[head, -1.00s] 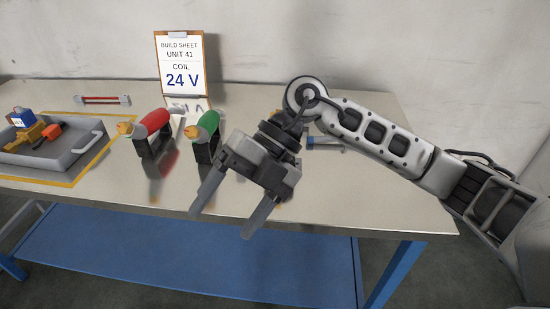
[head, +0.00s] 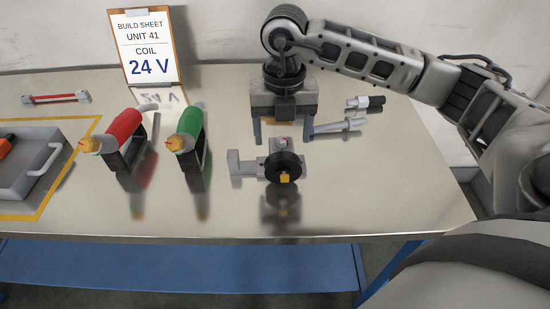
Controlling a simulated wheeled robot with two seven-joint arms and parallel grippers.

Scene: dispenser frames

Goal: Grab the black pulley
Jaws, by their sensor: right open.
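The black pulley (head: 285,166) is a round black disc facing me, with a small yellow piece on its front. It is part of a grey unit with a grey block (head: 238,168) on its left, standing on the metal table. My right gripper (head: 283,138) points down just behind the unit, its fingers open and apart. The pulley unit overlaps the space between and below the fingers, so I cannot tell the exact gap. Nothing shows held in the fingers. My left gripper is not in view.
A green-bodied tool (head: 190,130) and a red-bodied tool (head: 125,130) stand left of the pulley. Grey and black cylindrical parts (head: 365,103) lie right of my gripper. A grey tray (head: 48,172) is far left; a build sheet (head: 147,45) stands behind. The front right table is clear.

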